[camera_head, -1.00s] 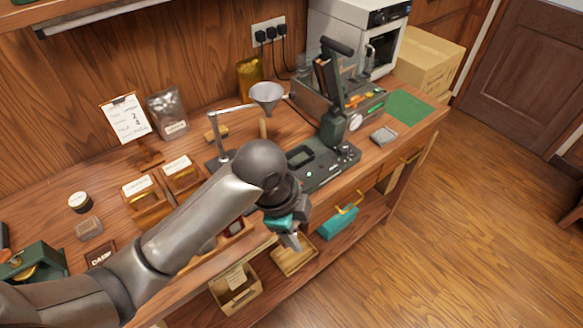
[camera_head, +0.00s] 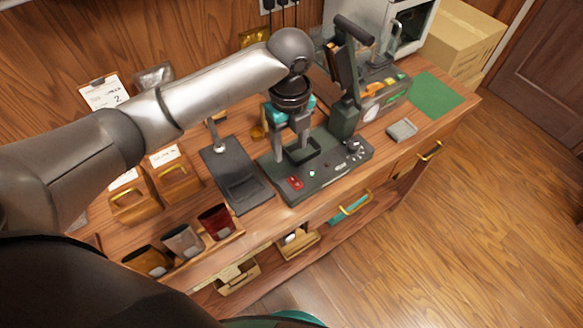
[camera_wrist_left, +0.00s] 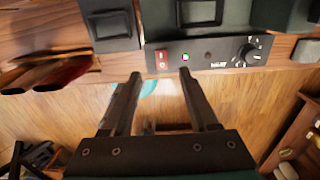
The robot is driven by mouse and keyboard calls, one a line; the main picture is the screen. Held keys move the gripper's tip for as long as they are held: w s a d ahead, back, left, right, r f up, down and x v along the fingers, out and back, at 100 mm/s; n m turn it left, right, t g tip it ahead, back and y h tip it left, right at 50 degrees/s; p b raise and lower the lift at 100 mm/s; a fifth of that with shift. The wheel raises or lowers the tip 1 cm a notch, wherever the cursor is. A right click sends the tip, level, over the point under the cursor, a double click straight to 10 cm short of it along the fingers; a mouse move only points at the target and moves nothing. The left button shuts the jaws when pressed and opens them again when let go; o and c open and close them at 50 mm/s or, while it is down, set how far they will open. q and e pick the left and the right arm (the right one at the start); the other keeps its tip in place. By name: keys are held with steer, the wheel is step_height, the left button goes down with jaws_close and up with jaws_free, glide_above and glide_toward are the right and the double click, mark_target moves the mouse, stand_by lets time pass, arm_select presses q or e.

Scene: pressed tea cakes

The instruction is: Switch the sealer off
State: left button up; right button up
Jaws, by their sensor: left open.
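The sealer (camera_head: 322,182) is a dark green machine on the workbench with a flat base, a raised lever arm and a dial. A red rocker switch (camera_head: 295,183) sits at the front left of its base. My left gripper (camera_head: 290,147) is open and empty, pointing down above the left part of the sealer. In the left wrist view the switch appears just beyond and between the fingertips (camera_wrist_left: 160,74), apart from them. My right gripper is not in view.
A dark scale (camera_head: 240,183) stands left of the sealer. Several pouches stand in a wooden tray (camera_head: 205,252) at the front left. A green mat (camera_head: 437,96) and a small grey dish (camera_head: 402,129) lie to the right. Open drawers and a shelf are below the bench's front edge.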

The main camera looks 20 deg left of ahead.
mark_target(290, 177)
arm_select(q)
step_height(290, 177, down, 10)
steer(key=shift+r+b, duration=0.15)
steer(key=shift+b, duration=0.3)
steer(key=shift+f, duration=0.4)
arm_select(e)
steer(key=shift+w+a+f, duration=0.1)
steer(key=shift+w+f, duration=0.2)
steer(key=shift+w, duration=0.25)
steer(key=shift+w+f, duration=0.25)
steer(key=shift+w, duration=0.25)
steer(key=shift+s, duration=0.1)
arm_select(q)
steer(key=shift+c, duration=0.7)
jaws_close()
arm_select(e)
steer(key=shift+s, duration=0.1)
